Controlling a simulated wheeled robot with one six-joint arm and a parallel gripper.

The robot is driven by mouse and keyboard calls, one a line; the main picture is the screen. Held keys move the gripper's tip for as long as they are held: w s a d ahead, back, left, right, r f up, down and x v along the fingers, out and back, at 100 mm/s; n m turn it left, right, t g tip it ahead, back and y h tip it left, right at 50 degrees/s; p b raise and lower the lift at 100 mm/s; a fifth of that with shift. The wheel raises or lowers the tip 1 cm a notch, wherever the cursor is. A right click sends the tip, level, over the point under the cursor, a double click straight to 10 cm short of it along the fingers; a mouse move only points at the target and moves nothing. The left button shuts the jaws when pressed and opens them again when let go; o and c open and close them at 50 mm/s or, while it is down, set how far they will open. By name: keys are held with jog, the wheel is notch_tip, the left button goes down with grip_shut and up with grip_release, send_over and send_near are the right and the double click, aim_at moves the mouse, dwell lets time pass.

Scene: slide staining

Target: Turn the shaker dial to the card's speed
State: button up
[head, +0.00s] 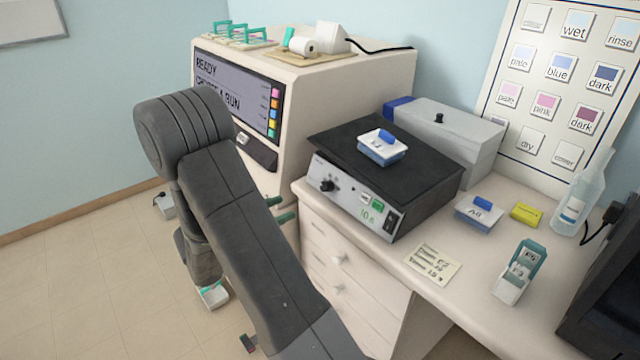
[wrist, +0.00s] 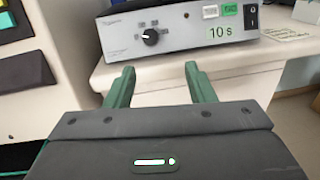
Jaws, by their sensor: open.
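The shaker (head: 345,200) is a grey-fronted box with a black top on the white bench. Its black dial (head: 328,185) is at the left of the front panel; it also shows in the wrist view (wrist: 150,36), with small marks around it too small to read. The green display reads 10 s (wrist: 220,32). The cream card (head: 433,264) lies on the bench right of the shaker; its handwriting is not clearly legible. My gripper (wrist: 160,72) is open and empty, its green fingers apart, below and in front of the dial, not touching it.
A blue and white box (head: 382,148) sits on the shaker. A staining machine (head: 300,85) stands to the left, close to my arm. A labelled box (head: 478,213), yellow block (head: 526,213), teal-lidded holder (head: 518,272) and bottle (head: 580,195) stand to the right.

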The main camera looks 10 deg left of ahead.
aim_at(322, 189)
jog(key=shift+n+t, duration=0.3)
jog(key=x, duration=0.4)
jog(key=p+x, duration=0.1)
jog(key=x, duration=0.3)
jog(key=w+a+p+x, duration=0.1)
jog(key=x, duration=0.4)
jog(key=shift+f, duration=0.4)
jog(key=c, duration=1)
